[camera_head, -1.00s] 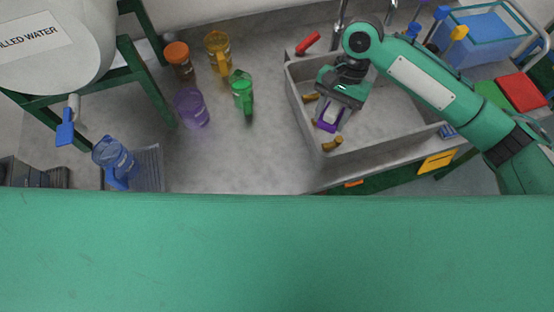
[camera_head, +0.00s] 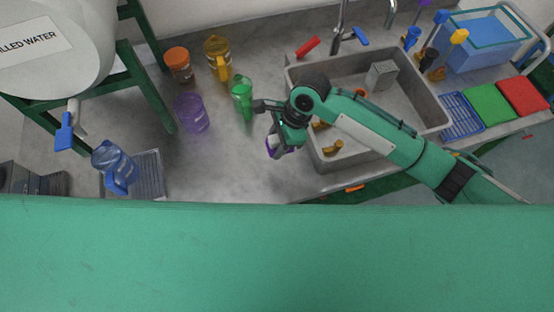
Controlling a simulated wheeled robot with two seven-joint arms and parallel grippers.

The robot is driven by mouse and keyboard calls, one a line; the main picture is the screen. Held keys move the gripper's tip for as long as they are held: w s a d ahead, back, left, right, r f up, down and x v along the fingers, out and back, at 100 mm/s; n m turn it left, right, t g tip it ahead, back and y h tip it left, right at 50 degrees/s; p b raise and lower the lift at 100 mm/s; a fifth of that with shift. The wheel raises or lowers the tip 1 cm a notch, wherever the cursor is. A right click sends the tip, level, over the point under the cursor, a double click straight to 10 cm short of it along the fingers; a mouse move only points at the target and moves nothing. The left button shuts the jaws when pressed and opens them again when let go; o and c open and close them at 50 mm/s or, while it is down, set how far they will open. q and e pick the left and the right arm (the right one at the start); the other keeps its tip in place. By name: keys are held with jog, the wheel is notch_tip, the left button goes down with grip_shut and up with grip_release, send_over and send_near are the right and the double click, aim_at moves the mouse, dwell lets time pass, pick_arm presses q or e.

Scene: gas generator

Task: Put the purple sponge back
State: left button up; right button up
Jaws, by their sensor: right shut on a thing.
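The purple sponge (camera_head: 270,146) is held in my right gripper (camera_head: 275,147), which is shut on it. Only a small purple part of it shows beside the fingers. The gripper is over the counter, just left of the sink's left wall. My right arm comes in from the right across the sink. The sink (camera_head: 437,112) is grey and rectangular. My left gripper is not in view.
A green pitcher (camera_head: 242,95), purple cup (camera_head: 190,112), yellow pitcher (camera_head: 217,55) and orange-lidded jar (camera_head: 178,65) stand left of the gripper. A blue pitcher (camera_head: 114,165) is farther left. Counter (camera_head: 235,165) is clear in front.

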aim_at(272, 168)
notch_tip(272, 168, down, 12)
jog(key=shift+r+p, duration=0.1)
jog(key=shift+p, duration=0.55)
jog(key=o, duration=0.9)
jog(key=b+v, duration=0.1)
jog(key=v, duration=1.1)
jog(key=shift+b, duration=0.3)
jog(key=shift+a, duration=0.1)
